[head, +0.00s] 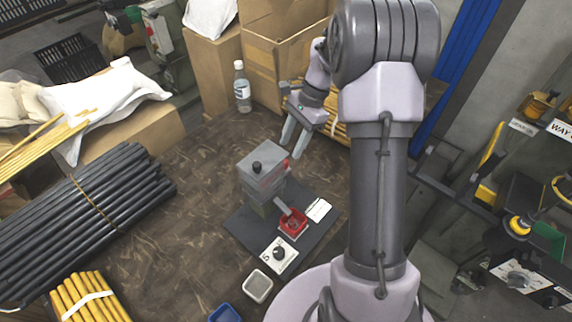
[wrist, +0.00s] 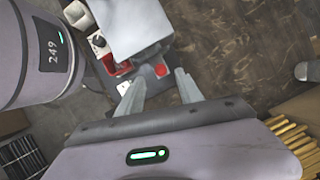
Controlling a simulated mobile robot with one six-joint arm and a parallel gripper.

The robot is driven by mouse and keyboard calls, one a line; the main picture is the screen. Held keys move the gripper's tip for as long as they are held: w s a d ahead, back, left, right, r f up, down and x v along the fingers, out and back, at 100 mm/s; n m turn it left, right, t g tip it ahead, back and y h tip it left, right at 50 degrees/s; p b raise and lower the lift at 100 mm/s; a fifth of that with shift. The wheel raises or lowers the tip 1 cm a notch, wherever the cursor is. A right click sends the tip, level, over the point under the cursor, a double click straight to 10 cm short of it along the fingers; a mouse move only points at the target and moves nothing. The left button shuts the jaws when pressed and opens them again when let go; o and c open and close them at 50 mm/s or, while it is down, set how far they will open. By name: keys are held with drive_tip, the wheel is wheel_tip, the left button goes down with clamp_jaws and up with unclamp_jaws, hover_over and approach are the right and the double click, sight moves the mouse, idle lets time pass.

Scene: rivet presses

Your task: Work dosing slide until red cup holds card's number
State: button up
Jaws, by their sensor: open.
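The red cup (head: 293,226) stands under the chute on the near right side. The white card (head: 319,210) lies right of the cup; its number is too small to read. My gripper (head: 292,149) is open and empty, close behind the red knob. In the wrist view my gripper (wrist: 158,84) has its fingers either side of the knob, apart from it.
A white plate with a black dial (head: 279,254) lies at the mat's near edge. A grey tray (head: 258,287) and a blue tray (head: 225,314) stand nearer. A bottle (head: 242,88) and cardboard boxes stand behind; dark rods (head: 90,210) lie left.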

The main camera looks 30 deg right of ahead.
drive_tip(key=b+x, duration=0.1)
drive_tip(key=x, duration=0.4)
drive_tip(key=shift+f+b, duration=0.3)
drive_tip(key=shift+b, duration=0.1)
clamp_jaws()
idle(0.9)
